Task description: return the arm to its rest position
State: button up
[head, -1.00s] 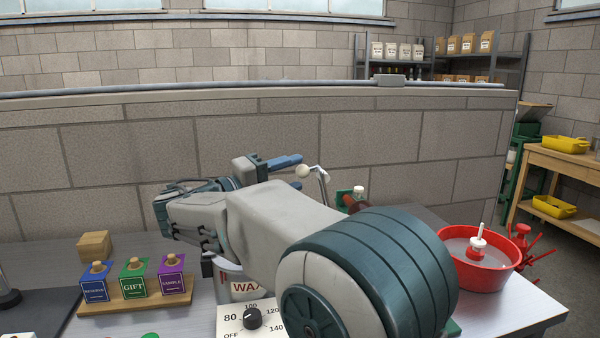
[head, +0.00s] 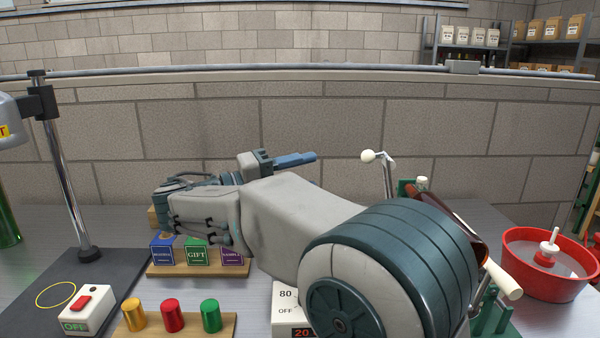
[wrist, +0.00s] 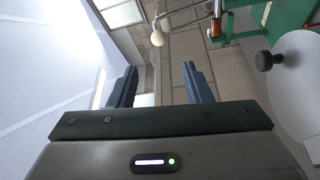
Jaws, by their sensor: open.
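My gripper (wrist: 158,85) is open in the wrist view, its two dark fingers apart with nothing between them. In the head view my arm lies folded across the middle of the picture above the bench. One blue-grey finger of the gripper (head: 295,160) shows there, pointing right towards the wall; the rest of the gripper is partly hidden by my arm.
A white-knobbed lever (head: 368,156) stands right of the gripper. A lamp stand (head: 66,180) is left, a red basin (head: 533,285) right.

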jog(key=s+d+f+n+g+y+p, duration=0.1)
jog(key=s+d+f+g+y+p, duration=0.1)
jog(key=s+d+f+y+p, duration=0.4)
jog(key=s+d+f+n+g+y+p, duration=0.1)
jog(key=s+d+f+g+y, duration=0.15)
jog(key=d, duration=0.55)
jog(key=s+a+f+m+y+p, duration=0.2)
jog(key=s+f+m+y+p, duration=0.2)
jog(key=s+y, duration=0.5)
jog(key=shift+s+a+f+p, duration=0.15)
jog(key=shift+s+f+p, duration=0.15)
jog(key=shift+s+p, duration=0.8)
